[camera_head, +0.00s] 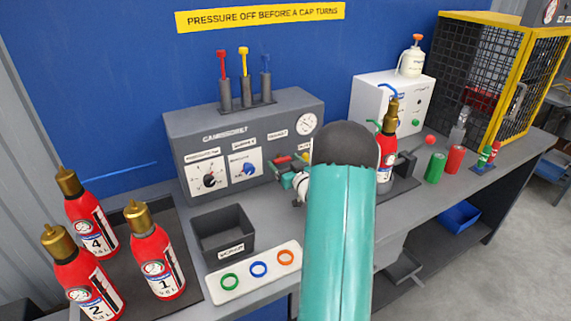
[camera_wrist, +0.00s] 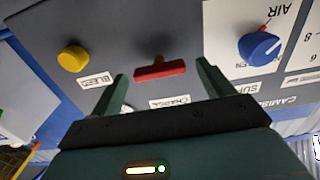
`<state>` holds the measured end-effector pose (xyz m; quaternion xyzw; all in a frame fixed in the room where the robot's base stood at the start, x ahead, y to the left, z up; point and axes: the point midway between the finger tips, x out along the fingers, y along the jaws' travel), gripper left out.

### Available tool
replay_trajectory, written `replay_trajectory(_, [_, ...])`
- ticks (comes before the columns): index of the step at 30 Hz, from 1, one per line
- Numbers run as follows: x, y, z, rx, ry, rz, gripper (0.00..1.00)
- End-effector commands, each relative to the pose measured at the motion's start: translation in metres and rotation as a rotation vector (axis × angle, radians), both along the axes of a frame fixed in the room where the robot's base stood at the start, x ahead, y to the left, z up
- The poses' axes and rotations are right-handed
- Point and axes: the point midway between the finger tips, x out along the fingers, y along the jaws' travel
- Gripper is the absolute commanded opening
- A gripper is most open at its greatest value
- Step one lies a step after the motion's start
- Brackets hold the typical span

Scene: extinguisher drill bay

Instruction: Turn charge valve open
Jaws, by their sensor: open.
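The charge valve is a red bar handle (camera_wrist: 160,71) on the grey panel, above the CHARGE label in the wrist view. The bar lies nearly level in that picture, with a slight tilt. My gripper (camera_wrist: 162,74) is open, with one dark green finger on each side of the bar's ends. A gap shows between each finger and the bar; I see no contact. In the head view the red handle (camera_head: 283,160) shows at the right part of the panel, close to my gripper (camera_head: 294,169), and my forearm hides part of that area.
In the wrist view a yellow bleed knob (camera_wrist: 73,58) and a blue selector knob (camera_wrist: 260,47) flank the valve. Red extinguishers (camera_head: 157,255) stand at the left. A dark bin (camera_head: 222,235) and a tray of coloured rings (camera_head: 236,292) lie in front of the panel.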

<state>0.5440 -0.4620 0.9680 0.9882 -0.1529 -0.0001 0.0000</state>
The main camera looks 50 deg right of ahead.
Motion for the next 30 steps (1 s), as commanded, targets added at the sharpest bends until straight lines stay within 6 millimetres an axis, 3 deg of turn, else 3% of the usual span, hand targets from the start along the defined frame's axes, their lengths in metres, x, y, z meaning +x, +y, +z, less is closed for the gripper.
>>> replay_trajectory(1, [-0.0002, 0.0, 0.0001, 0.0, 0.0, 0.0, 0.78])
replay_trajectory(8, [-0.0004, 0.0, 0.0002, 0.0, 0.0, 0.0, 0.35])
replay_trajectory(20, [-0.0007, 0.0002, 0.0001, -0.056, 0.018, 0.0, 0.35])
replay_trajectory(30, [-0.0001, 0.0014, -0.0003, -0.277, 0.088, 0.0, 0.35])
